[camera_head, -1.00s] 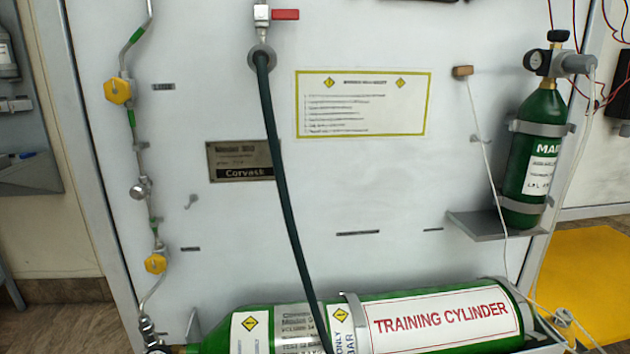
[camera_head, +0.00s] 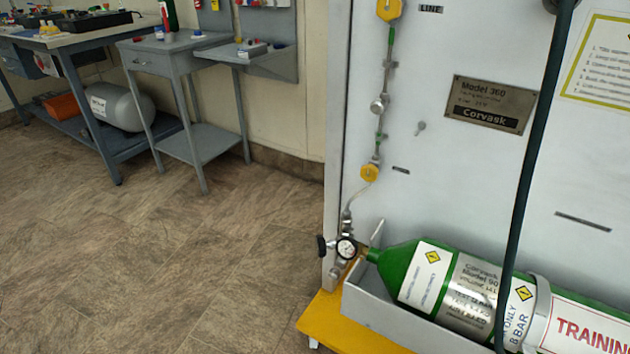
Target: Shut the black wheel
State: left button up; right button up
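A black wheel (camera_head: 321,246) sticks out to the left of the round pressure gauge (camera_head: 347,248), seen nearly edge-on. It is on the valve at the neck of the large green training cylinder (camera_head: 398,262), which lies on its side in a grey tray (camera_head: 375,309). I cannot tell from here whether the valve is open or shut. Neither of my grippers is in view.
A pipe with yellow valve knobs (camera_head: 370,173) runs up the white panel (camera_head: 420,215). A dark hose (camera_head: 528,180) hangs in front of the cylinder. A grey side table (camera_head: 185,45) and a workbench (camera_head: 70,40) stand at the back left. The floor (camera_head: 170,270) between is clear.

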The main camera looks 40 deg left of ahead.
aim_at(322, 245)
jog(key=j+u, duration=0.1)
jog(key=u, duration=0.95)
